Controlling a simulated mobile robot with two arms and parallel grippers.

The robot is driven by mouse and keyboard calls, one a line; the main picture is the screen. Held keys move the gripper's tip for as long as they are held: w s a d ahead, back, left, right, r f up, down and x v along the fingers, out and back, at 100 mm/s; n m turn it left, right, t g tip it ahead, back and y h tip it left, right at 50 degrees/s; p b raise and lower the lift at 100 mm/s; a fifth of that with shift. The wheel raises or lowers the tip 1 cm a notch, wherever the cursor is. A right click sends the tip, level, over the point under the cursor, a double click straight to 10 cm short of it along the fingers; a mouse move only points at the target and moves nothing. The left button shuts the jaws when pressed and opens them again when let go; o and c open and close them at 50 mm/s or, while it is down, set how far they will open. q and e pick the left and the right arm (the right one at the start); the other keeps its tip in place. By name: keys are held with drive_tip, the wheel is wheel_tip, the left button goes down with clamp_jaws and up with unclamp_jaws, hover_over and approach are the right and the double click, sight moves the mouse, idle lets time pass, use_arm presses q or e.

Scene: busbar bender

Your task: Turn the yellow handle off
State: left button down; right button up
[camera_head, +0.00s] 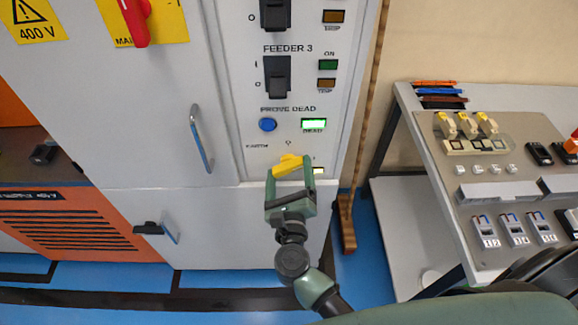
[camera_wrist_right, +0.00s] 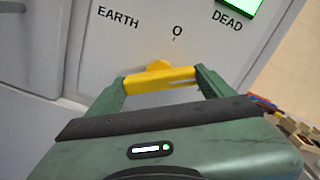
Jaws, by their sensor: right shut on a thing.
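The yellow handle (camera_head: 287,165) sits low on the grey cabinet panel, under the PROVE DEAD row. In the right wrist view the yellow handle (camera_wrist_right: 160,76) lies between the two green fingers, with a raised part in its middle, under an "O" mark and beside the word EARTH. In the head view it is slightly tilted, its right end higher. My right gripper (camera_head: 290,178) is shut on the handle; it also shows in the right wrist view (camera_wrist_right: 160,85). My left gripper is in neither view.
Above the handle are a blue button (camera_head: 267,125) and a lit green DEAD lamp (camera_head: 313,124). A red handle (camera_head: 136,22) is at the upper left. A table (camera_head: 406,100) with switches and breakers stands at the right. A wooden pole (camera_head: 347,215) stands between cabinet and table.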

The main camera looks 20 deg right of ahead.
drive_tip(key=n+p, duration=0.4)
drive_tip(key=n, duration=0.2)
drive_tip(key=shift+r+n, duration=0.1)
drive_tip(key=shift+n, duration=0.2)
drive_tip(key=n+p, duration=0.2)
drive_tip(key=n, duration=0.3)
drive_tip(key=shift+p, duration=0.3)
drive_tip(key=o, duration=1.3)
drive_tip(key=v, duration=0.8)
drive_tip(key=shift+p, duration=0.4)
